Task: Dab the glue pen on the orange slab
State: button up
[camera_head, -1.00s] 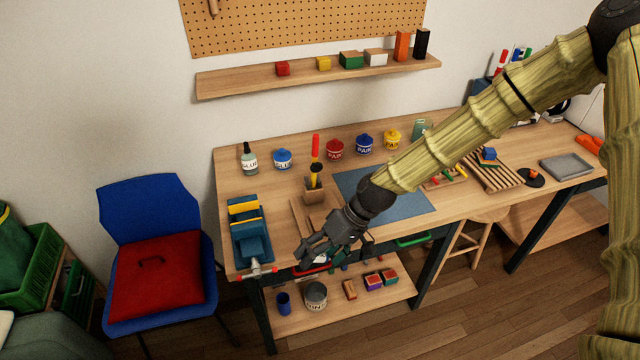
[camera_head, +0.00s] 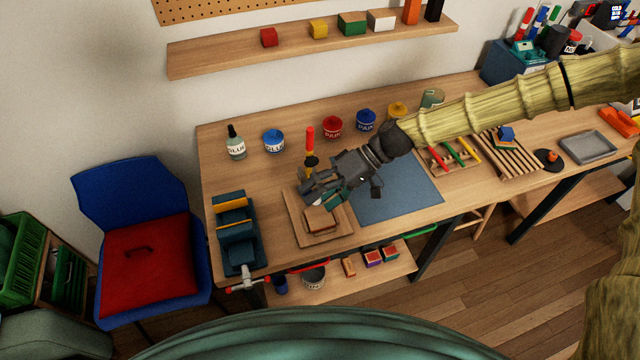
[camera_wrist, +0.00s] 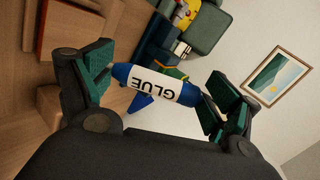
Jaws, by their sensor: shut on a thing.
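My gripper (camera_head: 322,192) is above the left part of the workbench. In the wrist view my gripper (camera_wrist: 158,86) is shut on the glue pen (camera_wrist: 155,86), a white tube with blue ends and a "GLUE" label, lying across between the green finger pads. In the head view the pen is hidden by the fingers or too small to make out. A brownish-orange slab (camera_head: 320,219) lies on a flat wooden board (camera_head: 303,233) near the bench's front edge, just below my fingers. My gripper partly covers the board. I see no clear contact between pen and slab.
A blue vise (camera_head: 236,240) stands left of the board. Behind my gripper are a brush holder with a red-handled tool (camera_head: 310,140), a glue bottle (camera_head: 235,147), a blue glue pot (camera_head: 273,141) and paint pots (camera_head: 333,127). A blue mat (camera_head: 400,195) lies to the right, mostly bare.

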jog(key=f, duration=0.2)
jog(key=w+f+b, duration=0.1)
jog(key=f, duration=0.2)
jog(key=shift+a, duration=0.1)
jog(key=shift+s+b, duration=0.3)
jog(key=shift+s, duration=0.1)
jog(key=shift+s+r, duration=0.15)
jog(key=shift+s, duration=0.15)
jog(key=shift+w+f, duration=0.3)
jog(key=shift+w, duration=0.15)
jog(key=shift+s+r, duration=0.15)
jog(key=shift+s, duration=0.15)
jog(key=shift+w, duration=0.2)
